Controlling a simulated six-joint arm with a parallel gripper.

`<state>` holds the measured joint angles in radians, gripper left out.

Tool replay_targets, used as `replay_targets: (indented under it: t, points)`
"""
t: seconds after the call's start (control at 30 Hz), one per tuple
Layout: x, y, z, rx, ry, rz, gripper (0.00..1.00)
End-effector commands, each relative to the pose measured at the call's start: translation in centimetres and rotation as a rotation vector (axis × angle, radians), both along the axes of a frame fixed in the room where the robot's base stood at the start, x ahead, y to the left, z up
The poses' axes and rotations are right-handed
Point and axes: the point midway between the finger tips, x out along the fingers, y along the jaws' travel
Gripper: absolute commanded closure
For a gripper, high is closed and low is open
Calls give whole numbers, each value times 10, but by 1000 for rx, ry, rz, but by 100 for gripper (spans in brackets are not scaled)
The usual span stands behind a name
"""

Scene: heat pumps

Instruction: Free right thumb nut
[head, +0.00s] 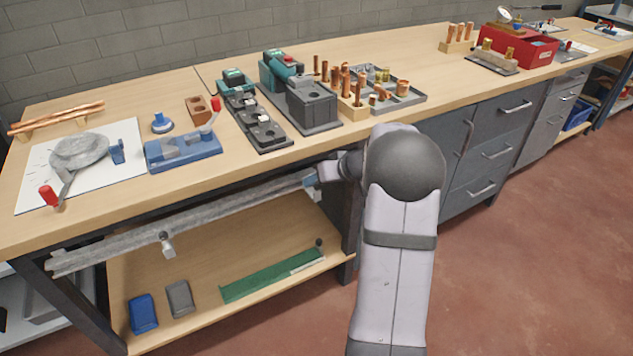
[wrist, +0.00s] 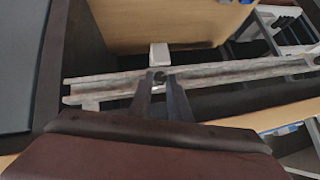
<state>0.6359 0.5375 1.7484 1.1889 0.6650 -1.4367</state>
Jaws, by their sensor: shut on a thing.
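A long grey metal rail (head: 190,222) runs along the front of the bench under the worktop, and in the wrist view it crosses the picture (wrist: 240,72). My gripper (wrist: 160,82) is at the rail near its right end, with its fingers on either side of a small dark round part, the right thumb nut (wrist: 158,78). My gripper is shut on it. A pale block (wrist: 159,53) sits at the rail just beyond the fingertips. In the head view my gripper (head: 313,180) mostly hides the nut. A second pale fitting (head: 167,244) hangs on the rail further left.
The worktop (head: 215,180) lies just above the rail and holds a blue fixture (head: 183,150), a dark machine (head: 310,105) and copper parts. The lower shelf (head: 215,255) carries a green strip (head: 270,277) and a blue box (head: 143,312). Drawers (head: 490,150) stand right of my arm.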

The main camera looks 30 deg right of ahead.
Motion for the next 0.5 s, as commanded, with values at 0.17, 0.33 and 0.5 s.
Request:
replay_targets:
  t: [0.17, 0.33, 0.5]
  points:
    - [0, 3, -2, 1, 3, 4, 100]
    - [1, 3, -3, -18, 2, 5, 100]
    - [1, 4, -3, -47, 1, 6, 100]
